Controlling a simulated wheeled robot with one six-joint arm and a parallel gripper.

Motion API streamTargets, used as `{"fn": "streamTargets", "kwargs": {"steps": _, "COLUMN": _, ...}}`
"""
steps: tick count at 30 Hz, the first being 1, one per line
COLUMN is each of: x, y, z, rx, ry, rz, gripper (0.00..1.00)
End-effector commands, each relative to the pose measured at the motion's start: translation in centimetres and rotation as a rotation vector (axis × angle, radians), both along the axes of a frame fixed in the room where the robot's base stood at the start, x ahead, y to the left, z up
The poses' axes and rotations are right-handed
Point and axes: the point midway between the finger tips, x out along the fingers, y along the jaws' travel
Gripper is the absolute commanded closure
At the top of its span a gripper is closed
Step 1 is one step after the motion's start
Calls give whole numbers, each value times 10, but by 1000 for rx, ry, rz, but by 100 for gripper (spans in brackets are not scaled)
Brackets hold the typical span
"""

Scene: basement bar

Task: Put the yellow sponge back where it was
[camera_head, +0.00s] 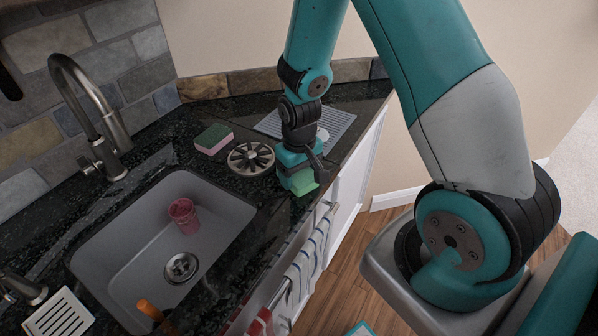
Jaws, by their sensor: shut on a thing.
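My gripper (298,178) points down over the dark stone counter, close to its front edge. It is shut on a small sponge (304,188) that shows a bright green face. The fingers hide much of this sponge, and no yellow part shows clearly. I cannot tell whether it touches the counter. A second sponge (213,139), green on top and pink below, lies on the counter behind the sink, left of my gripper.
A round slotted metal trivet (250,158) lies just left of my gripper. A grey ribbed mat (338,124) lies behind it. The sink (120,262) holds a pink cup (184,215). A tall tap (92,110) stands behind the sink. A striped towel (300,275) hangs in front.

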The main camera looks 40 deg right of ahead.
Motion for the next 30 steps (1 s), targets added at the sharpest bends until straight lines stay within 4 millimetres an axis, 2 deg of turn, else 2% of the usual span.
{"fn": "streamTargets", "kwargs": {"steps": 1, "x": 0, "y": 0, "z": 0, "rx": 0, "ry": 0, "rz": 0, "gripper": 70}}
{"fn": "streamTargets", "kwargs": {"steps": 2, "x": 0, "y": 0, "z": 0, "rx": 0, "ry": 0, "rz": 0, "gripper": 26}}
{"fn": "streamTargets", "kwargs": {"steps": 4, "x": 0, "y": 0, "z": 0, "rx": 0, "ry": 0, "rz": 0, "gripper": 10}}
{"fn": "streamTargets", "kwargs": {"steps": 5, "x": 0, "y": 0, "z": 0, "rx": 0, "ry": 0, "rz": 0, "gripper": 7}}
{"fn": "streamTargets", "kwargs": {"steps": 13, "x": 0, "y": 0, "z": 1, "rx": 0, "ry": 0, "rz": 0, "gripper": 7}}
{"fn": "streamTargets", "kwargs": {"steps": 17, "x": 1, "y": 0, "z": 11, "rx": 0, "ry": -4, "rz": 0, "gripper": 7}}
{"fn": "streamTargets", "kwargs": {"steps": 30, "x": 1, "y": -1, "z": 97, "rx": 0, "ry": -6, "rz": 0, "gripper": 7}}
